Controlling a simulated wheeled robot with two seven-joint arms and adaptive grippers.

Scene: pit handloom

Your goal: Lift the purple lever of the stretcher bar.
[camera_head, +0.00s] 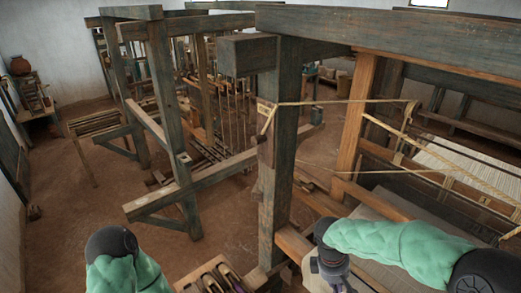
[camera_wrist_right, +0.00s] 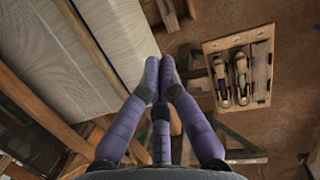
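I cannot make out the purple lever of the stretcher bar in either view. White cloth or warp (camera_head: 465,165) lies across the loom at the right of the head view, and a pale cloth (camera_wrist_right: 115,35) shows at the upper left of the right wrist view. My right gripper (camera_wrist_right: 160,75) has purple fingers whose tips lie close together beside the cloth edge. I see nothing between them, but cannot tell if they are shut. In the head view the right gripper (camera_head: 332,268) hangs low by the front loom post. My left gripper is out of view; only its green-sleeved arm shows.
A wooden tray (camera_wrist_right: 262,40) with several shuttles lies right of the right gripper; it also shows in the head view (camera_head: 250,285). A thick post (camera_head: 280,160) and top beam (camera_head: 400,40) stand close to my right arm. Cords (camera_head: 345,102) stretch from the post. Open floor (camera_head: 75,225) lies left.

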